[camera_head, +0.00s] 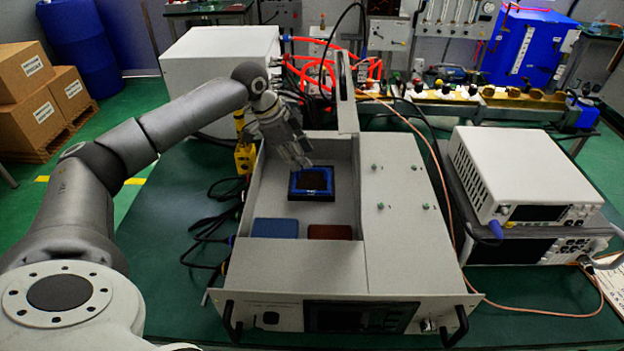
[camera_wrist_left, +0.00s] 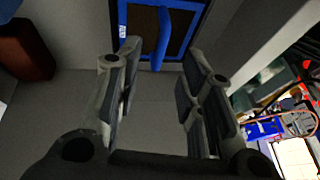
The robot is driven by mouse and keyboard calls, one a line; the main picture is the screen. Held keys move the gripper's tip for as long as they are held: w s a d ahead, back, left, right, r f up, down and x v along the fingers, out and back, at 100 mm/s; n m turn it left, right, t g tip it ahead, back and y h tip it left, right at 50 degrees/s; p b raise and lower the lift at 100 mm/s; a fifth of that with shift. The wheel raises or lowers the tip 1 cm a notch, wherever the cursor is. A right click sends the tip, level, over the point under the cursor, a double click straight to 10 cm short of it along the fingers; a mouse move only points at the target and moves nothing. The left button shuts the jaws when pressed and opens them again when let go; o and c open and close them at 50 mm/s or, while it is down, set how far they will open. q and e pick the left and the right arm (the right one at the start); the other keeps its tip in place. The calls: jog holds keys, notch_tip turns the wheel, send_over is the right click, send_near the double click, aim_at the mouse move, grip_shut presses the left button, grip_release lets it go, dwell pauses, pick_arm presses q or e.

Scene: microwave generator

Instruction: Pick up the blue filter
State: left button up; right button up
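The blue filter (camera_head: 311,184) is a square blue frame with a dark centre, in the open compartment of the microwave generator (camera_head: 400,245). In the left wrist view the filter (camera_wrist_left: 176,45) is at the top, with a blue bar-like handle (camera_wrist_left: 163,42) standing out from it. My left gripper (camera_head: 299,160) is above the back edge of the filter, pointing down. In the wrist view the left gripper (camera_wrist_left: 160,70) has its fingers apart, with the handle's end between or just beyond the tips; contact cannot be told. My right gripper is not in view.
A flat blue block (camera_head: 275,228) and a red-brown block (camera_head: 330,232) sit at the compartment's front. Compartment walls surround the filter. White instruments (camera_head: 520,175) are stacked at right. A white box (camera_head: 220,65) and red tubes (camera_head: 300,65) are behind. Black cables lie left of the generator.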

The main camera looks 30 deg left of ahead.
aim_at(312, 175)
pick_arm(q)
jog(key=p+x, duration=0.1)
jog(key=x, duration=0.4)
jog(key=shift+w+d+f, duration=0.15)
jog(key=shift+w+f, duration=0.05)
jog(key=shift+f, duration=0.1)
jog(key=shift+c, duration=0.3)
grip_shut()
